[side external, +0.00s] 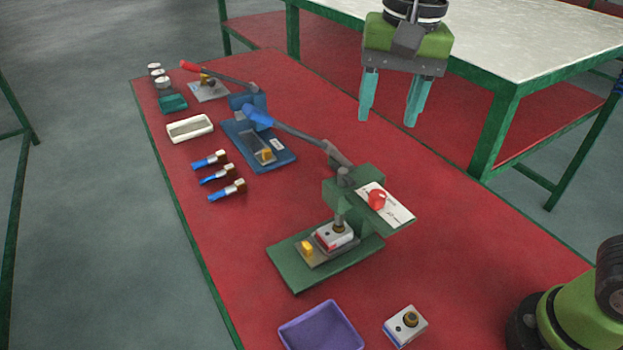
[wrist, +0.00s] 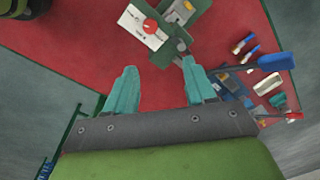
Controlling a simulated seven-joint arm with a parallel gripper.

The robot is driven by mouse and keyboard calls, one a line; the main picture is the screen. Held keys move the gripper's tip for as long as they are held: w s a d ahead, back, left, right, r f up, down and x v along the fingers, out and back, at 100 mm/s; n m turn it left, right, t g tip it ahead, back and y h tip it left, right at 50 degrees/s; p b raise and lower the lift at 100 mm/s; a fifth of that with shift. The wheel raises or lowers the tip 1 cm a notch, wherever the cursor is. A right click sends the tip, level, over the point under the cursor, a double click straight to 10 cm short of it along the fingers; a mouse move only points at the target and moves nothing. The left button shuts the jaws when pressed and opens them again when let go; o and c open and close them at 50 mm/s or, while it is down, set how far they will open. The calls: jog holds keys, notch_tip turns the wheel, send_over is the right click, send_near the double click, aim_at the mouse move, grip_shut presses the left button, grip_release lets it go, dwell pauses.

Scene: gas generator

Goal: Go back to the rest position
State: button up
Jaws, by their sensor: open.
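My gripper (side external: 391,97) hangs high above the far right side of the red table in the side view, with its two teal fingers spread apart and nothing between them. In the wrist view the open fingers (wrist: 162,88) show over the red table, with empty space between them. The gripper is well clear of the green press (side external: 358,205), which stands nearer the camera. A white and red box (side external: 335,236) sits under the press. The press also shows at the top of the wrist view (wrist: 205,28).
A blue press (side external: 262,140) with a long lever stands at mid-table. A small white box (side external: 405,326) is at front. A white-topped table (side external: 530,35) stands behind.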

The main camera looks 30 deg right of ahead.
jog(key=s+d+f+n+t, duration=0.1)
jog(key=s+d+f+t, duration=0.2)
jog(key=d, duration=0.4)
jog(key=s+d+f+n+t+y, duration=0.1)
jog(key=s+d+f+n+t, duration=0.1)
jog(key=s+d, duration=0.4)
notch_tip(320, 180, down, 3)
jog(key=shift+d+r+n+t+y, duration=0.1)
jog(key=shift+d+n+t+y, duration=0.25)
jog(key=shift+t, duration=0.25)
